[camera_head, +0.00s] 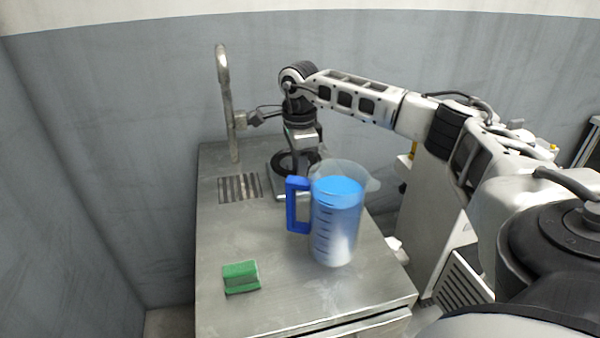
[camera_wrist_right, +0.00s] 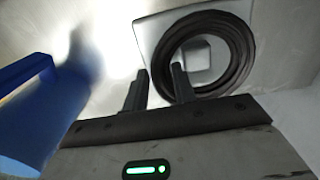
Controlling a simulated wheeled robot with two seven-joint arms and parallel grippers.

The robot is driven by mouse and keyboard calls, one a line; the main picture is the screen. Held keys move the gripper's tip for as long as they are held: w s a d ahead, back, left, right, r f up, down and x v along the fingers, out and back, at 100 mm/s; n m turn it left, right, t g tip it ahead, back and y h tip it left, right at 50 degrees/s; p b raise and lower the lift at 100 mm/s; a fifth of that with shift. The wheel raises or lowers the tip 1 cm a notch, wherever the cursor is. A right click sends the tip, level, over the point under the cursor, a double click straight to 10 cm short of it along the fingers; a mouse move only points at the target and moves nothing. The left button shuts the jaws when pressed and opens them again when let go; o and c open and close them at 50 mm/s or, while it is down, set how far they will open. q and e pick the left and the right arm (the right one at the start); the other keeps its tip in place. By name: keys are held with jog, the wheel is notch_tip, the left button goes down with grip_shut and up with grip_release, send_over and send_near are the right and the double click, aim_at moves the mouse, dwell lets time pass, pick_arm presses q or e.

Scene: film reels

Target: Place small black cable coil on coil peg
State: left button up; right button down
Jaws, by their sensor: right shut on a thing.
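The black cable coil (camera_head: 283,165) is a dark ring at the far end of the metal counter. It also shows in the right wrist view (camera_wrist_right: 240,50). My right gripper (camera_head: 303,158) points down at the coil and is shut on its near rim; in the right wrist view its fingers (camera_wrist_right: 157,88) reach the coil's lower left edge. The coil peg (camera_wrist_right: 198,53) shows as a pale square block inside the ring's opening, above a light square base plate (camera_wrist_right: 150,35). I cannot tell how far the coil is down the peg. My left gripper is out of view.
A clear jug with blue contents (camera_head: 338,215) and a blue handle stands close in front of the coil. A green sponge (camera_head: 241,277) lies nearer. A tall metal faucet (camera_head: 226,100) and a drain grate (camera_head: 239,188) are to the left.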

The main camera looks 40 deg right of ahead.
jog(key=shift+f, duration=1)
jog(key=c, duration=1.4)
grip_release()
jog(key=shift+s+f, duration=0.1)
jog(key=shift+f, duration=0.05)
notch_tip(320, 180, up, 12)
jog(key=shift+r+p, duration=0.25)
jog(key=shift+p, duration=0.1)
